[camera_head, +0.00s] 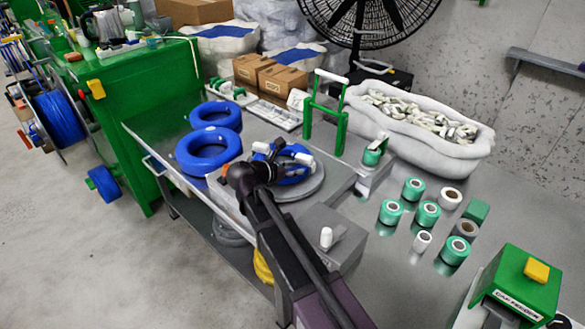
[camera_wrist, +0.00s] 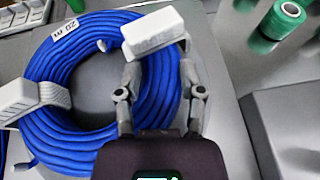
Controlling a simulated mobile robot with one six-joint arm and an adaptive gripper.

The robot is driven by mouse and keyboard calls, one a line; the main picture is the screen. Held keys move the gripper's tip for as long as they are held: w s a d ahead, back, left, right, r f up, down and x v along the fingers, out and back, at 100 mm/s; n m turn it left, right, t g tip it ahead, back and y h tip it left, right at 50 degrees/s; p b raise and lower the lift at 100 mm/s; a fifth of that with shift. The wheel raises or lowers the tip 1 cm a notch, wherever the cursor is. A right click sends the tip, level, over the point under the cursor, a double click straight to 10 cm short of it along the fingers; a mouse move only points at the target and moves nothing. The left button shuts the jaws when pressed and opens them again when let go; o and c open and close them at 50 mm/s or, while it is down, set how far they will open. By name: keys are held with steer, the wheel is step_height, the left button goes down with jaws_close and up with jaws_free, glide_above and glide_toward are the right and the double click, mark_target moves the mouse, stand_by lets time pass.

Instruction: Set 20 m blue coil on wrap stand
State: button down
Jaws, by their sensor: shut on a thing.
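The blue coil (camera_head: 296,176) is on the round grey disc of the wrap stand (camera_head: 312,189). In the wrist view the coil (camera_wrist: 62,85) shows a white "20 m" tag, and the stand's grey surface (camera_wrist: 95,85) shows through its middle. A white block (camera_wrist: 153,32) lies over its far right part and another (camera_wrist: 40,97) over its left side. My gripper (camera_wrist: 160,75) is at the coil's right side, with blue strands between its fingers, shut on the coil. In the head view my wrist (camera_head: 248,178) hides the coil's near left part. Whether the coil rests fully on the disc is unclear.
Two other blue coils (camera_head: 208,150) lie on the bench to the left. A green frame (camera_head: 325,115) stands behind the stand, beside a white bin (camera_head: 415,120) of small parts. A grey box (camera_head: 330,240) is close in front; several tape rolls (camera_head: 427,214) stand right.

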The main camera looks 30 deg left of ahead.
steer(key=shift+f, duration=0.2)
stand_by(0.7)
steer(key=c, duration=0.5)
jaws_free()
steer(key=shift+c, duration=0.2)
steer(key=shift+o, duration=0.3)
steer(key=o, duration=0.5)
steer(key=shift+r, duration=0.1)
steer(key=shift+r+p, duration=3.3)
steer(key=shift+r, duration=0.1)
steer(key=shift+d, duration=0.1)
